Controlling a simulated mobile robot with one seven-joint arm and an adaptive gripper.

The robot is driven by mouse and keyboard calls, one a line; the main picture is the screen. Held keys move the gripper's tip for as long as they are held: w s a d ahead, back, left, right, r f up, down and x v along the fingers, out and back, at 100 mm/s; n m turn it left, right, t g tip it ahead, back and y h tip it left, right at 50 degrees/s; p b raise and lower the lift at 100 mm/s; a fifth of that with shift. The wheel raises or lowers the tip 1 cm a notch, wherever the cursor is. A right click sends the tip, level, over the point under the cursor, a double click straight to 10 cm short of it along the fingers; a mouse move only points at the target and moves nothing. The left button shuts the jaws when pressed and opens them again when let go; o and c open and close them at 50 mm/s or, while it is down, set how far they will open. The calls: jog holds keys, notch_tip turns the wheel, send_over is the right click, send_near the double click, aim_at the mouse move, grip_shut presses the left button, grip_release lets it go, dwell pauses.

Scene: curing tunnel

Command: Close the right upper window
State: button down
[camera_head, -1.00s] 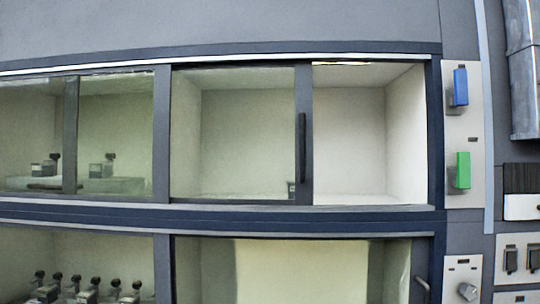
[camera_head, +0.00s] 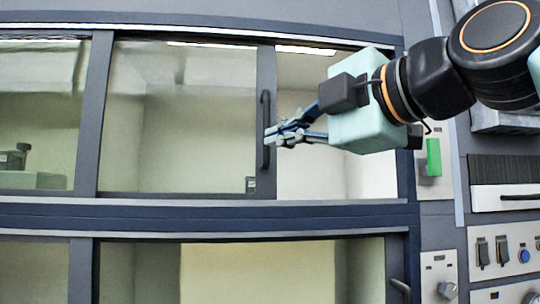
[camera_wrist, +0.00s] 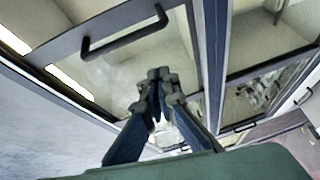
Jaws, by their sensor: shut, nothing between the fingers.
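The right upper window (camera_head: 185,120) is a sliding glass pane in a dark frame. It stands partly open, with a gap between its right edge and the right post of the cabinet. Its black vertical handle (camera_head: 266,130) is on the right frame bar; the handle also shows in the wrist view (camera_wrist: 125,38). My gripper (camera_head: 272,136) is shut and empty. In the head view its fingertips overlap the handle's right side; in the wrist view the fingertips (camera_wrist: 158,85) appear apart from the handle. Contact cannot be told.
A lower window (camera_head: 262,270) sits below the dark horizontal rail (camera_head: 200,218), with its own handle (camera_head: 400,286) at right. A control panel with a green switch (camera_head: 433,157) and knobs stands right of the cabinet. The opening right of the handle is clear behind my gripper.

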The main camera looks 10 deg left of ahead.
jog(key=w+a+r+n+y+p, duration=0.1)
jog(key=w+a+r+n+p, duration=0.15)
jog(key=w+a, duration=0.5)
jog(key=d, duration=0.2)
jog(key=d+m+p, duration=0.1)
jog(key=shift+w+d, duration=0.35)
